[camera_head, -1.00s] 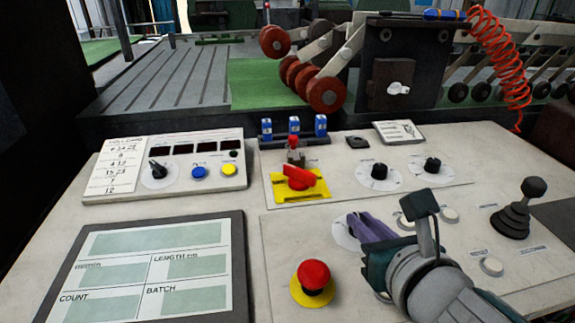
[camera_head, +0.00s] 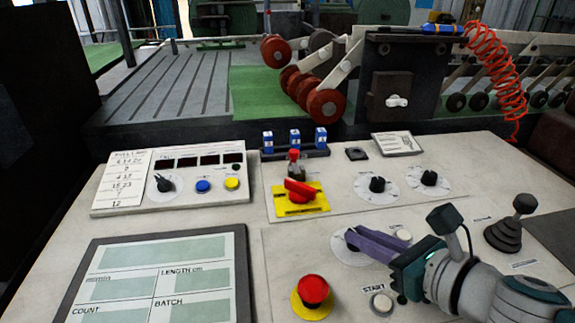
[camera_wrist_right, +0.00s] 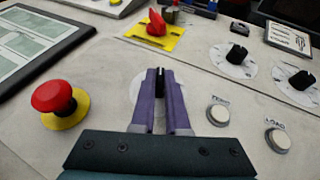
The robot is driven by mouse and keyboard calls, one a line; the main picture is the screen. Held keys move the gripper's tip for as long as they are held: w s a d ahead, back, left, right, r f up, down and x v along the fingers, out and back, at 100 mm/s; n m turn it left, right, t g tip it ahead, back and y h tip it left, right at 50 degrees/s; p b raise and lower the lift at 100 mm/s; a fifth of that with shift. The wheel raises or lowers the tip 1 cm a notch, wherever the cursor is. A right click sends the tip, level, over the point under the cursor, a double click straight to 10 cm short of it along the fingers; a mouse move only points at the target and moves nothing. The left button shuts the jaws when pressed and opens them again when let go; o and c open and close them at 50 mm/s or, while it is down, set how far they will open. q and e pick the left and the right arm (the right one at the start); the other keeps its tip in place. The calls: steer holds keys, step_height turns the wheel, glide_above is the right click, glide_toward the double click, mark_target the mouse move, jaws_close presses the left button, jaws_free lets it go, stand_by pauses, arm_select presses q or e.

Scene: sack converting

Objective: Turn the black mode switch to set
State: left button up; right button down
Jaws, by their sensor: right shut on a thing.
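A black switch knob (camera_wrist_right: 159,84) shows between my right fingertips in the right wrist view, on a round white dial (camera_head: 343,250). I take it to be the mode switch. My right gripper (camera_head: 352,237) has purple fingers, shut on this knob from the front right. In the right wrist view the gripper (camera_wrist_right: 159,76) reaches straight ahead, one finger on each side of the knob. In the head view the fingers hide most of the knob, so its pointer and the dial marks cannot be read. My left gripper is not in view.
A red mushroom button (camera_head: 313,290) stands front left of the dial. A red rotary handle (camera_head: 300,190) on a yellow plate is behind it. Two other black knobs (camera_head: 377,185) (camera_head: 429,178) are at the back right. A joystick (camera_head: 512,228) stands far right; a START button (camera_head: 381,303) is in front.

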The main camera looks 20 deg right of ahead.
steer(key=n+y, duration=0.1)
steer(key=n+y+b, duration=0.1)
steer(key=shift+d+f+g+y, duration=0.1)
steer(key=shift+d+g+y, duration=0.2)
steer(key=shift+y, duration=0.1)
steer(key=shift+w+n+g+y+b, duration=0.1)
steer(key=shift+n+g+y+b, duration=0.6)
steer(key=shift+n+y, duration=0.45)
steer(key=c, duration=0.9)
jaws_free()
steer(key=shift+s+d+r, duration=0.25)
steer(key=shift+s+r, duration=0.05)
steer(key=shift+s, duration=0.1)
steer(key=v, duration=0.9)
steer(key=shift+p, duration=0.35)
steer(key=shift+f, duration=0.1)
